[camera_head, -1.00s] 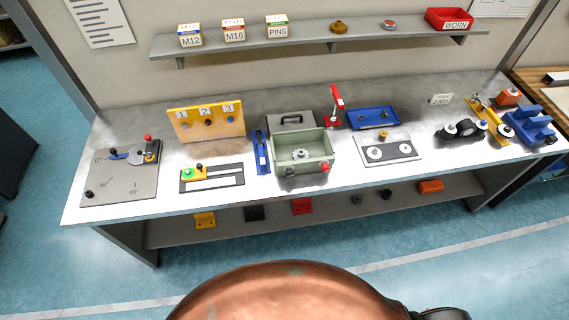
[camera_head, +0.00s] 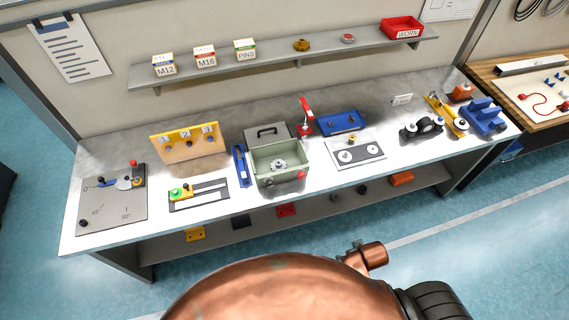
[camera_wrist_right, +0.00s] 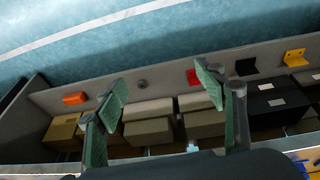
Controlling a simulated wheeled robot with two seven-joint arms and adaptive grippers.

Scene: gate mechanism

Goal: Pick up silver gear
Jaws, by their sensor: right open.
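A silver, gear-like part (camera_head: 278,165) sits inside the open green box (camera_head: 262,178) on the workbench. A small silver piece with red (camera_head: 348,38) is on the upper shelf. Two pale round discs (camera_head: 345,156) sit on a grey plate. At this size I cannot tell for certain which is the silver gear. My right gripper (camera_wrist_right: 160,85) shows in the right wrist view, its green-padded fingers wide apart and nothing between them. It faces the lower shelf under the bench. My left gripper is not in view.
The lower shelf holds several boxes and an orange part (camera_wrist_right: 75,98). The floor before the bench is clear.

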